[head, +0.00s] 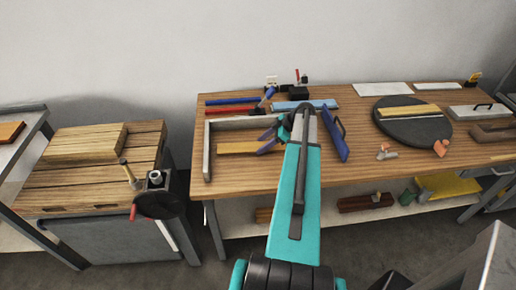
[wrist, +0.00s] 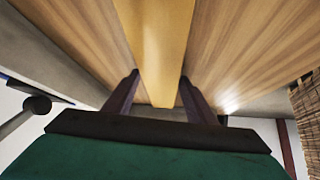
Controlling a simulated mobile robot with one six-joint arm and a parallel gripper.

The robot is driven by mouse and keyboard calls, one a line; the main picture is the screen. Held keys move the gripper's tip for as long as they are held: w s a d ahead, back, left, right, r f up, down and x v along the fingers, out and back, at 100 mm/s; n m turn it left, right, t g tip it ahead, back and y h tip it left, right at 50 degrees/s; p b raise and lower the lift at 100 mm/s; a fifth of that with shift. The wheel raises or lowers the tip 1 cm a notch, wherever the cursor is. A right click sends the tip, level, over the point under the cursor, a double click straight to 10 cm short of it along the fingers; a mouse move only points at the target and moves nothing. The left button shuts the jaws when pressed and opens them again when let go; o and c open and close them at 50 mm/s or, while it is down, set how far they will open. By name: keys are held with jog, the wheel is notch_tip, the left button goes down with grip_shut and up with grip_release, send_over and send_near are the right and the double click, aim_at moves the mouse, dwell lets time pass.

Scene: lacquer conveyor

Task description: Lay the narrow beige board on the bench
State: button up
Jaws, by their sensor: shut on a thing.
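The narrow beige board (head: 236,148) is at the left part of the wooden bench (head: 340,178), long side running left to right in the head view. My gripper (head: 267,140) is at its right end, dark fingers pointing left. In the wrist view the board (wrist: 160,45) runs away from me between the two fingers (wrist: 158,82), with bench wood on both sides. My gripper is shut on its near end. The board is low over the bench top or on it; I cannot tell whether it touches.
A grey L-shaped square (head: 207,155) lies around the board's left and far sides. Red and blue tools (head: 232,110) lie behind it. A blue-handled tool (head: 335,136) is right of my arm. A dark disc (head: 415,130) bears another yellowish board (head: 410,111). The front bench edge is clear.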

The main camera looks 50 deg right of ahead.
jog(key=shift+c, duration=1.3)
jog(key=shift+r, duration=0.1)
grip_shut()
jog(key=shift+r+b, duration=1.05)
jog(key=shift+r, duration=0.3)
jog(key=s+a+b, duration=0.1)
jog(key=s+a, duration=0.1)
jog(key=s, duration=0.3)
jog(key=s+a+r+b, duration=0.1)
jog(key=s+a+b, duration=0.1)
jog(key=s, duration=0.3)
jog(key=s+a+r+b, duration=0.1)
jog(key=s+a+b, duration=0.1)
jog(key=s, duration=0.3)
jog(key=shift+w, duration=0.1)
